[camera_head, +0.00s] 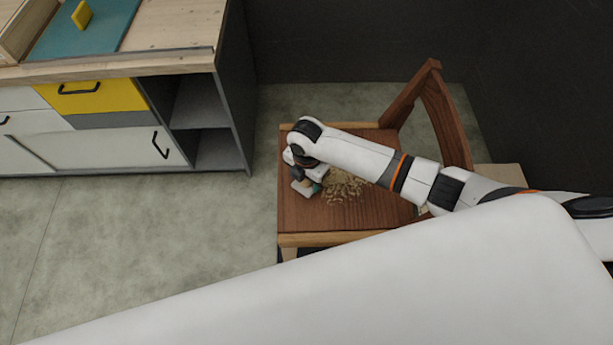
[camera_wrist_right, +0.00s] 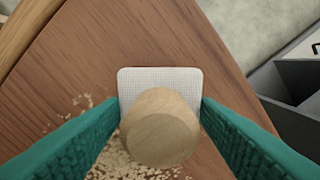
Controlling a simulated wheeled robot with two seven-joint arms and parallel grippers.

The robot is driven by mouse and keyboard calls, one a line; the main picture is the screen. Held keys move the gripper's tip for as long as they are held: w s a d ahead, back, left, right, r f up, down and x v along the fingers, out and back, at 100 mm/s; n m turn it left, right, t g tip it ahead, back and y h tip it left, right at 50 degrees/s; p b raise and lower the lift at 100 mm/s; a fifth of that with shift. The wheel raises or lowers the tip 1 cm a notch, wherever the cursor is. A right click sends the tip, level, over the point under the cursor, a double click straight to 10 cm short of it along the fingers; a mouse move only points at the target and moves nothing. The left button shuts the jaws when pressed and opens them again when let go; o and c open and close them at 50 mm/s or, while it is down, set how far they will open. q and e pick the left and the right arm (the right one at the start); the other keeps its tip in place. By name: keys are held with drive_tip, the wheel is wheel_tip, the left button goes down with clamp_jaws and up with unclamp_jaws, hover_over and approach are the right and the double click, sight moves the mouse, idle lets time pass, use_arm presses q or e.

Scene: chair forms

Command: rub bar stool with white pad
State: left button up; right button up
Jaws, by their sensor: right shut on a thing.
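The bar stool (camera_head: 300,215) is a brown wooden seat with a curved backrest at the right. Pale crumbs (camera_head: 345,187) lie scattered on its seat and also show in the right wrist view (camera_wrist_right: 125,163). My right gripper (camera_head: 312,182) is over the left part of the seat, beside the crumbs. It is shut on the white pad (camera_wrist_right: 160,78) by its round wooden knob (camera_wrist_right: 160,128), between the teal fingers. In the head view the pad (camera_head: 302,188) is low at the seat; I cannot tell whether it touches. My left gripper is not in view.
A cabinet (camera_head: 100,150) with a wooden top, a yellow drawer and open grey shelves stands at the left. A yellow item (camera_head: 81,14) is on a teal board (camera_head: 75,38) there. Dark walls close the back and right. Grey floor (camera_head: 150,240) is free left of the stool.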

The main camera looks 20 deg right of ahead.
drive_tip(key=shift+f+b, duration=0.5)
drive_tip(key=shift+f, duration=0.45)
